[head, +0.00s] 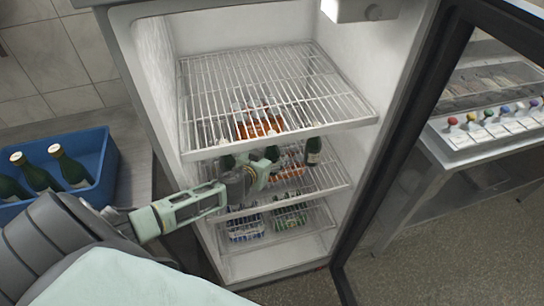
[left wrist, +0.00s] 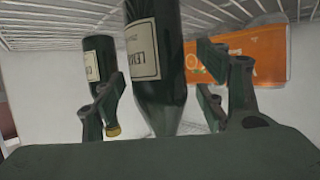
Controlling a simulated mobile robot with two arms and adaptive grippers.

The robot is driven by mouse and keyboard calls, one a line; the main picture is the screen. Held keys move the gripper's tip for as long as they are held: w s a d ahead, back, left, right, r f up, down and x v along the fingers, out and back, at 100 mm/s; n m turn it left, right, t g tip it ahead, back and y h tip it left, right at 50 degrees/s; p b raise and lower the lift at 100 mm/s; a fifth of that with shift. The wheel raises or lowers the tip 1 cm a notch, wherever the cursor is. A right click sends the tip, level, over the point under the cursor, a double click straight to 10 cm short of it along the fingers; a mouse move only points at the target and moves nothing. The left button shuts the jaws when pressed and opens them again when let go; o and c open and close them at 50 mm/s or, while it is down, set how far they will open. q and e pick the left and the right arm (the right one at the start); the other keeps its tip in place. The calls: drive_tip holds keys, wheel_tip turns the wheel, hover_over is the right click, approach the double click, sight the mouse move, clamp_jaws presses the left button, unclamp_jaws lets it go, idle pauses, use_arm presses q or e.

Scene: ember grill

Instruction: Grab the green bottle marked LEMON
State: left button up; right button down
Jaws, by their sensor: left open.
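A dark green bottle (left wrist: 155,60) with a cream label, on which LEM can be read, shows large in the left wrist view, neck downward in that picture. It lies between the two fingers of my open left gripper (left wrist: 158,100), with a gap on each side. In the head view my left gripper (head: 258,176) reaches into the fridge at the middle shelf, close to a green bottle (head: 272,154) that appears to be the same one. Its lower part is hidden there. My right gripper is not in view.
Another green bottle (left wrist: 99,65) stands beside it. An orange carton (left wrist: 240,60) is on the other side. The wire top shelf (head: 340,108) is close above my gripper. The open fridge door (head: 385,170) is at right. A blue crate (head: 95,150) with green bottles stands at left.

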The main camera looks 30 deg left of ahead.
use_arm(q)
drive_tip(key=shift+w+f, duration=0.1)
drive_tip(key=shift+w, duration=0.1)
drive_tip(key=shift+s, duration=0.1)
drive_tip(key=shift+c, duration=0.3)
drive_tip(key=c, duration=1.5)
clamp_jaws()
